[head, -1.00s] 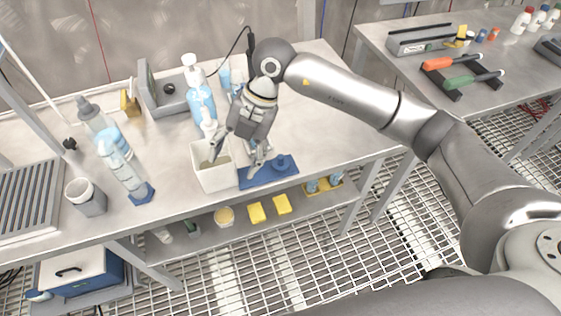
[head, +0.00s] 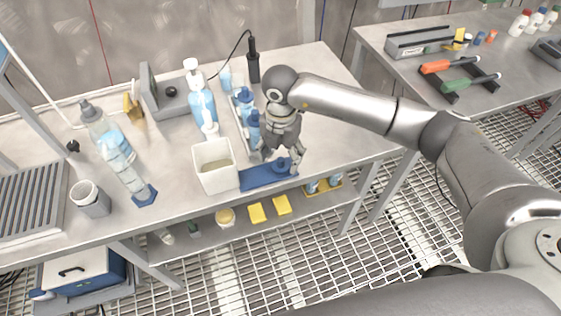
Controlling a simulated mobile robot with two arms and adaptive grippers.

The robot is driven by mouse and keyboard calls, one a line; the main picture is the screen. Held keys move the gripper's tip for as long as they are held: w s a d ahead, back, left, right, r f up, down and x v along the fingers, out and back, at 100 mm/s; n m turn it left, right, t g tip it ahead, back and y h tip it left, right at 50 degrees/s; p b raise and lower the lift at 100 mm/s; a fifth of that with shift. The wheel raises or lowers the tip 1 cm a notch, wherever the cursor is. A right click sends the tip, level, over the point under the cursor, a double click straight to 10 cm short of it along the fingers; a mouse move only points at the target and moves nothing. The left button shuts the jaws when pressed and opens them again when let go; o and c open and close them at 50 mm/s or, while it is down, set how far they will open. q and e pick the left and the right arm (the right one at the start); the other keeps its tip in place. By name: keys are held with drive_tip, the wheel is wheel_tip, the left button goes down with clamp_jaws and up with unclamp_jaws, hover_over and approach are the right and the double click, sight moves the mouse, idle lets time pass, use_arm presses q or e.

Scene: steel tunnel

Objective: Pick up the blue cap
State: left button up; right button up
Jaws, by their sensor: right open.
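The blue cap (head: 281,166), a small round blue piece, sits on the blue mat (head: 257,178) near the front edge of the steel bench. My right gripper (head: 282,158) points down over it with its fingers open. The fingers hang close around the cap's upper side; I cannot tell whether they touch it. Part of the cap is hidden by the fingers. My left gripper is not in view.
A white open bin (head: 214,168) stands just left of the mat. Blue-capped bottles (head: 246,105) stand in a tray behind my gripper, and a pump bottle (head: 201,100) is farther left. The bench right of my gripper is clear.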

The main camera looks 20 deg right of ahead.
drive_tip(key=shift+f, duration=1.1)
drive_tip(key=c, duration=0.9)
drive_tip(key=shift+r, duration=0.1)
drive_tip(key=shift+r+b, duration=0.3)
drive_tip(key=shift+r, duration=0.15)
wheel_tip(320, 180, up, 2)
drive_tip(key=shift+s+d+r+b, duration=0.1)
drive_tip(key=shift+r+b, duration=0.1)
drive_tip(key=shift+b, duration=0.2)
drive_tip(key=s+d+r+b, duration=0.2)
drive_tip(key=s+d+r, duration=0.2)
drive_tip(key=s+r, duration=0.5)
drive_tip(key=s, duration=0.4)
drive_tip(key=shift+s+r, duration=0.15)
drive_tip(key=shift+r, duration=0.15)
